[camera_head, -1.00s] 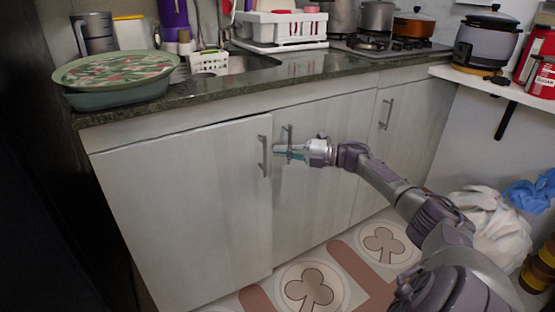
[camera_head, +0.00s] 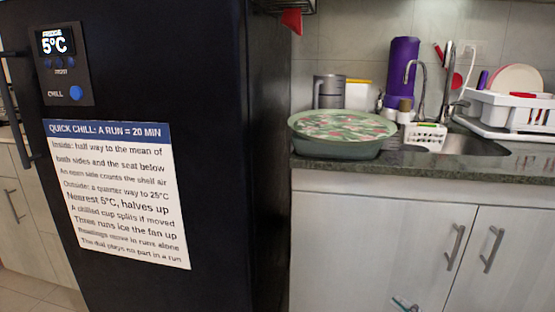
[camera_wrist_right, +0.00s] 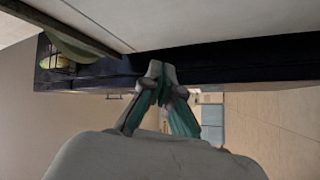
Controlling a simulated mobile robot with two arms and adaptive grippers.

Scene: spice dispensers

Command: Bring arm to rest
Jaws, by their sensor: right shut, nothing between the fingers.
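My right gripper (camera_head: 400,304) shows only as a small teal and grey tip at the bottom edge of the head view, in front of the pale cabinet door (camera_head: 375,235). In the right wrist view its two teal fingers (camera_wrist_right: 158,72) meet at their tips, with nothing seen between them. It is apart from the cabinet handles (camera_head: 455,247), which are up and to the right. The rest of the right arm is out of the head view. My left gripper is in neither view.
A black fridge (camera_head: 215,150) with a 5°C display (camera_head: 54,42) and a "Quick chill" notice (camera_head: 118,195) fills the left. Right of it, the counter (camera_head: 450,165) holds a green lidded tub (camera_head: 340,148), a sink (camera_head: 475,145) and a white dish rack (camera_head: 510,108).

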